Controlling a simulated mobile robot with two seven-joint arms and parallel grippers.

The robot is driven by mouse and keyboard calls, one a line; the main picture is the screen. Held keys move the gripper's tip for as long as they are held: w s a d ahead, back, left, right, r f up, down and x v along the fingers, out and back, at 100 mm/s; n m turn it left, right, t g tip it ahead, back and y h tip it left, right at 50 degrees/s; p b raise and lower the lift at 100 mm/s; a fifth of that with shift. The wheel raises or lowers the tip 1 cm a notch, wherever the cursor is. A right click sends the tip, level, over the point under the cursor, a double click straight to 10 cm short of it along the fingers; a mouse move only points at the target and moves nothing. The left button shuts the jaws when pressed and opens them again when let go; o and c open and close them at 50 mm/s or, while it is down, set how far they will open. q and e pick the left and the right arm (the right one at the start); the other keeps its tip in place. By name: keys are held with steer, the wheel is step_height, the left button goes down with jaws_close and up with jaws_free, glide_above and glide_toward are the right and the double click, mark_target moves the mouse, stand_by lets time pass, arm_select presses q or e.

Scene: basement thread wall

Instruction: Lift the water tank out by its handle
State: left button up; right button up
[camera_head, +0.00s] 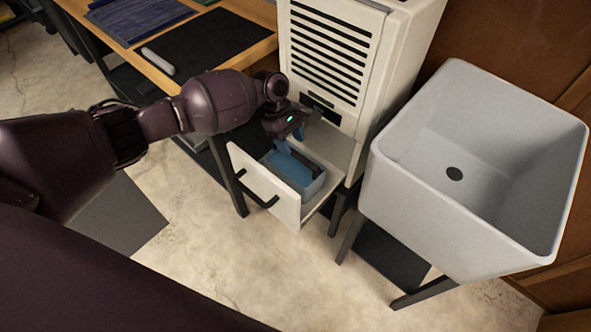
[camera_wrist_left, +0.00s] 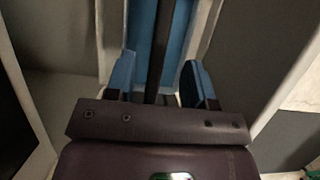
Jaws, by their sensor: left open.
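The water tank (camera_head: 308,185) is a blue, open-topped box with greyish walls, sitting in the pulled-out drawer (camera_head: 290,207) of a white louvred appliance (camera_head: 328,50). My left gripper (camera_head: 284,148) is open above the tank, its blue fingers pointing down into its opening. In the left wrist view, the tank's blue interior (camera_wrist_left: 144,30) lies beyond the fingers. A dark bar, seemingly the tank's handle (camera_wrist_left: 163,40), runs between the two spread fingers (camera_wrist_left: 158,82); a gap shows on each side. Whether the fingers reach its level is unclear. My right gripper is out of view.
The drawer front has a black pull (camera_head: 257,190). A deep grey sink (camera_head: 480,150) on dark legs stands close on the right. A wooden desk (camera_head: 235,20) with a black mat (camera_head: 208,45) is at the back left. The concrete floor (camera_head: 225,255) in front is clear.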

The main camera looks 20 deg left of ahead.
mark_target(294, 151)
arm_select(q)
steer(key=x, duration=0.1)
steer(key=b+x, duration=0.1)
steer(key=x, duration=0.2)
steer(key=shift+a+f, duration=0.3)
steer(key=shift+f, duration=0.05)
steer(key=shift+d+f+b, duration=0.15)
steer(key=shift+f+b, duration=0.05)
steer(key=shift+b, duration=0.15)
steer(key=shift+w+r, duration=0.1)
steer(key=shift+r, duration=0.1)
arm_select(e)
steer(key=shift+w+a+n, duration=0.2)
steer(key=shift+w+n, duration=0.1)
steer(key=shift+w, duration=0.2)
arm_select(q)
steer(key=shift+f, duration=0.1)
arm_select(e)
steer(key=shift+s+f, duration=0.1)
arm_select(q)
steer(key=shift+f, duration=0.2)
jaws_close()
steer(key=shift+r, duration=0.1)
